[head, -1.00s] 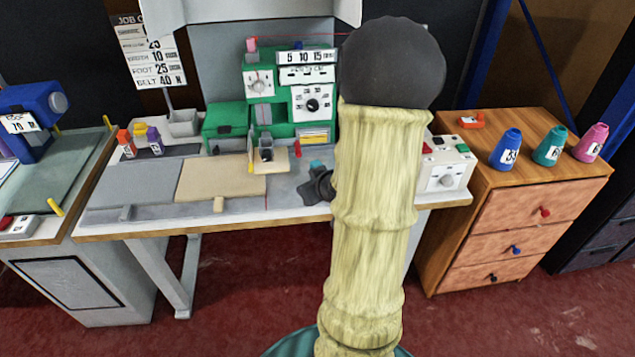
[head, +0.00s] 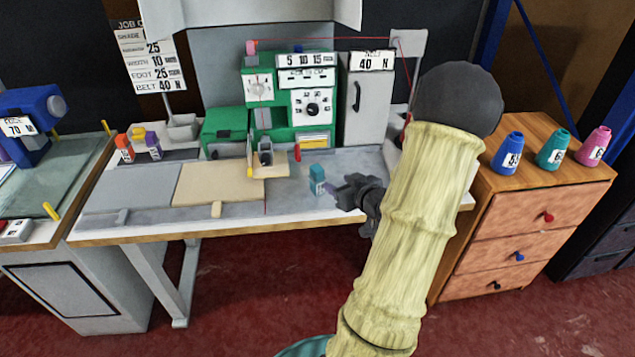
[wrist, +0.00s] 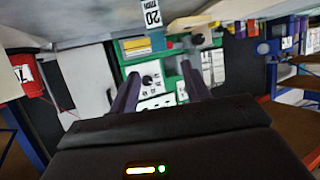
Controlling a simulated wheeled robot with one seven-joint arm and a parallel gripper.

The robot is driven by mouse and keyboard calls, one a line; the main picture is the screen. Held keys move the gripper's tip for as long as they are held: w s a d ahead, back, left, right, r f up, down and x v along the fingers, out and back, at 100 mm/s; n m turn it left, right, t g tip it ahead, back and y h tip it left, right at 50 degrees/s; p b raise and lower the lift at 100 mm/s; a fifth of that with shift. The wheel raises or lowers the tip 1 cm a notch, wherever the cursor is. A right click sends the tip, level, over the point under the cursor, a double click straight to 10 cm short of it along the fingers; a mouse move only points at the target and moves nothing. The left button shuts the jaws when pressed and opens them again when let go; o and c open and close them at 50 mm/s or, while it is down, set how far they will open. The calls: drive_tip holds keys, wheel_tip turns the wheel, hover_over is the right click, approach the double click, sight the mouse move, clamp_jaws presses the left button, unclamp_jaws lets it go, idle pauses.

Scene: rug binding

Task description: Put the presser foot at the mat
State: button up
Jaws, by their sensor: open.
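A small teal block with a white label (head: 317,180), which looks like a presser foot, stands on the grey surface right of the tan panel. In the wrist view a white label reading 20 (wrist: 152,14) shows at the top edge. My gripper (head: 339,196) is just right of the teal block, apart from it, open and empty. In the wrist view its two fingers (wrist: 160,72) are spread with nothing between them. Similar orange (head: 124,147) and purple (head: 153,142) labelled blocks stand at the back left. I cannot tell which flat panel is the mat; grey (head: 130,187) and tan (head: 215,184) ones lie side by side.
The green machine (head: 310,105) stands behind the work surface, with a grey cabinet (head: 367,105) right of it. A wooden drawer unit (head: 530,205) carries blue, teal and pink cones (head: 553,148). A job card (head: 150,50) hangs at the back left. The panels are clear.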

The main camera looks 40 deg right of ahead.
sight(314, 170)
drive_tip(key=x, duration=1)
drive_tip(key=shift+d, duration=0.1)
drive_tip(key=shift+x, duration=2.7)
clamp_jaws()
wheel_tip(314, 170, up, 10)
drive_tip(key=shift+r+p, duration=0.1)
drive_tip(key=shift+p, duration=0.45)
